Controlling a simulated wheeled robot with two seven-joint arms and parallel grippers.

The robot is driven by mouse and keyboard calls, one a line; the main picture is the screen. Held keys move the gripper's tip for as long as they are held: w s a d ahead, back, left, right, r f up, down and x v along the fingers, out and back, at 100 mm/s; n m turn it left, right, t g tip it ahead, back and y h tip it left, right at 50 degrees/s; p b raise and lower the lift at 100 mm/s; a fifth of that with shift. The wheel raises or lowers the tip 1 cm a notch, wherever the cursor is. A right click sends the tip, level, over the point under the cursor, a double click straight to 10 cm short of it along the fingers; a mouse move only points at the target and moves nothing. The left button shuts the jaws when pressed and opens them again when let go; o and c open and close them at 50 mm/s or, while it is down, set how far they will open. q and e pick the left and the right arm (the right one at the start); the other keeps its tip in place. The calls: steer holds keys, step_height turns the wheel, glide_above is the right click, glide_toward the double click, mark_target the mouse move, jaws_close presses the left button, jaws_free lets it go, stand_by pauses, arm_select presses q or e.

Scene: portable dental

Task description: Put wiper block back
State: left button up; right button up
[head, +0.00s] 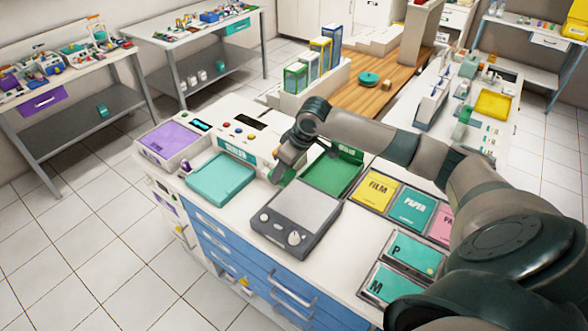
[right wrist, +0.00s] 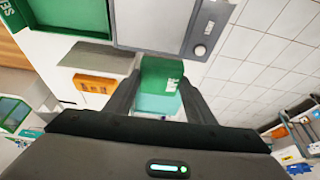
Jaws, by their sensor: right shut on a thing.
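My right gripper (right wrist: 162,75) is shut on a green wiper block with white lettering (right wrist: 163,72), which sits between its fingers in the right wrist view. In the head view my right gripper (head: 283,172) is over the counter, between the teal tray (head: 221,179) and the green tray (head: 333,174), just behind the grey device (head: 295,208). The block is mostly hidden there by the gripper. A teal surface (right wrist: 158,104) shows beyond the block in the wrist view. I cannot tell whether the block touches anything below. My left gripper is not in view.
A console with buttons (head: 232,133) and a purple-topped box (head: 170,141) stand behind the teal tray. P and M bins (head: 405,254) are at the counter's front right. Floor is clear at left.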

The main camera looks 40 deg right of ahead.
steer(key=s+a+m+b, duration=0.2)
steer(key=a+b, duration=0.4)
steer(key=a, duration=0.3)
steer(key=s+a+m+h+b, duration=0.1)
steer(key=s+a+b, duration=0.4)
steer(key=a, duration=0.5)
steer(key=shift+s+r+m+b, duration=0.2)
steer(key=shift+m+b, duration=0.2)
steer(key=shift+b, duration=0.7)
